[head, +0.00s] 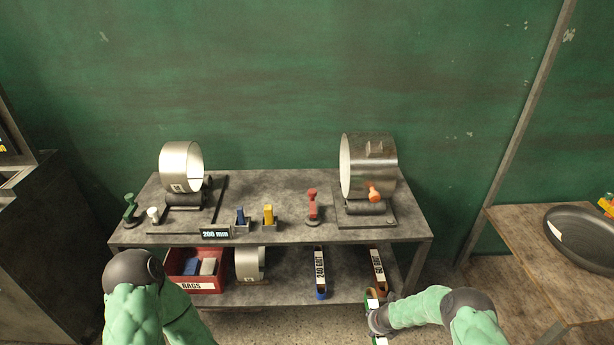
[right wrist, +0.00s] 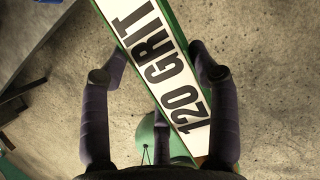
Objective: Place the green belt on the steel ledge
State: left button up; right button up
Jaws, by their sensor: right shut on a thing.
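The green belt (right wrist: 150,50) has a white label reading "120 GRIT" and green edges. My right gripper (head: 378,313) is shut on it; in the right wrist view the two dark fingers stand on either side of the belt. In the head view the belt is mostly hidden by the gripper, low in front of the bench's right part. A grey metal bench has a top (head: 270,190) and a lower shelf (head: 290,290); I cannot tell which surface is the steel ledge. My left arm shows at the lower left, but its gripper is out of view.
On the shelf are a red bin (head: 196,286) marked RAGS, a metal ring (head: 247,264), a blue-ended "240 GRIT" belt (head: 320,270) and another labelled belt (head: 378,268). Two drums (head: 181,166) (head: 367,165) stand on top. A wooden table (head: 530,250) with a dark dish stands right.

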jog(key=shift+w+d+r+m, duration=0.25)
jog(key=shift+r+m, duration=0.15)
jog(key=shift+r, duration=0.2)
jog(key=shift+w+d+r+m+h, duration=0.2)
jog(key=shift+w+d+m+h, duration=0.25)
jog(key=shift+m, duration=0.35)
jog(key=s+d+r+m+g+h, duration=0.1)
jog(key=d+r+m+g+h, duration=0.1)
jog(key=r+m, duration=0.5)
jog(key=s+d+r+m+g+h, duration=0.15)
jog(key=r+m, duration=0.25)
jog(key=m, duration=0.5)
jog(key=s+a+r+m+g+y, duration=0.4)
jog(key=s+a+r+m, duration=0.7)
jog(key=m, duration=0.7)
notch_tip(320, 180, up, 3)
jog(key=shift+a+f+g, duration=0.1)
jog(key=shift+a+g, duration=0.1)
jog(key=shift+g, duration=0.45)
